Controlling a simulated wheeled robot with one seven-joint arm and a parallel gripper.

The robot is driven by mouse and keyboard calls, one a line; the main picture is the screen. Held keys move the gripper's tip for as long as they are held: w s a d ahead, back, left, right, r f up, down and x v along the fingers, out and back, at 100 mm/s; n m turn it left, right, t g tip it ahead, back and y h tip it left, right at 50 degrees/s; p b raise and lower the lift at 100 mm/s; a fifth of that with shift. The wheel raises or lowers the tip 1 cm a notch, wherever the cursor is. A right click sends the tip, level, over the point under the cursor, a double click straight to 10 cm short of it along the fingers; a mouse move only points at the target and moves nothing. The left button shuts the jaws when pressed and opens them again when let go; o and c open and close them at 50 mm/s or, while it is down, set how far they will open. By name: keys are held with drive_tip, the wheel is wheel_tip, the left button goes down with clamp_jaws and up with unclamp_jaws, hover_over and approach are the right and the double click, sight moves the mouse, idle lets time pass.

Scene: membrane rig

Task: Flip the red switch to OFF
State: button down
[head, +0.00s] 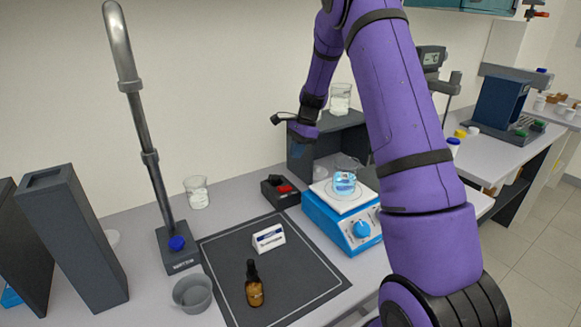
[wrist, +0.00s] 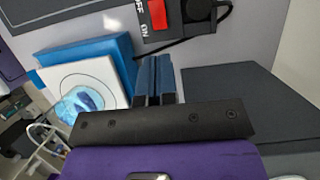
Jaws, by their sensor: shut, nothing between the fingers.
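The red switch (head: 283,188) sits in a small black box (head: 268,196) on the bench, left of the blue stirrer. In the wrist view the red switch (wrist: 158,14) is at the top edge, partly cut off, with OFF and ON printed beside it. I cannot tell which way the switch is tilted. My gripper (head: 303,135) is above and a little right of the box in the head view, its fingers partly hidden there. In the wrist view my gripper (wrist: 155,65) shows its fingers together and empty, apart from the switch in the picture.
A blue stirrer (head: 322,215) holds a beaker of blue liquid (head: 344,184) beside the box. A dark grey shelf (head: 300,168) with a beaker on top (head: 340,100) stands behind. A brown bottle (head: 254,288) and white box (head: 268,238) are on the dark mat (head: 222,257).

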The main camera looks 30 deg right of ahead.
drive_tip(key=v, duration=0.3)
drive_tip(key=shift+d+r, duration=0.1)
drive_tip(key=shift+d, duration=0.05)
idle(0.3)
drive_tip(key=m, duration=0.6)
drive_tip(key=a+m, duration=0.1)
drive_tip(key=m, duration=1.1)
drive_tip(key=shift+s+a+r+y, duration=0.15)
drive_tip(key=shift+s+y, duration=0.15)
drive_tip(key=shift+y, duration=0.1)
